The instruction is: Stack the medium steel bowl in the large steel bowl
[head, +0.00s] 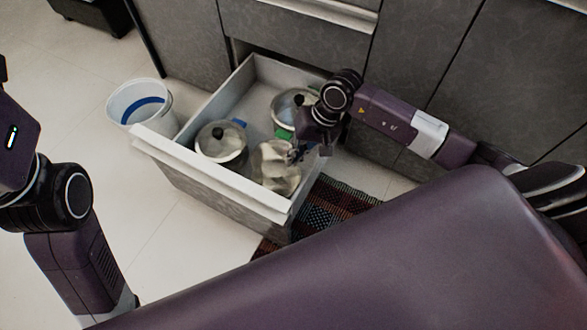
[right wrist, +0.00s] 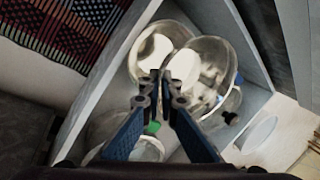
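Two shiny steel bowls lie close together at the near right of the open drawer. In the right wrist view one bowl, apparently the medium steel bowl (right wrist: 212,65), is tilted and overlaps the other, apparently the large steel bowl (right wrist: 150,45). In the head view the bowls show as one bright shape (head: 276,172), and I cannot separate them clearly. My right gripper (head: 300,152) is over them, pointing down. Its fingertips (right wrist: 162,76) are nearly together at the rim of the tilted bowl and appear to pinch it. My left gripper is out of view.
The drawer (head: 185,165) also holds a lidded pot (head: 222,150) at left and another pot (head: 290,100) behind. A white bucket (head: 140,108) stands left of the drawer. A patterned rug (head: 338,200) lies to its right. Cabinet fronts (head: 400,50) rise behind.

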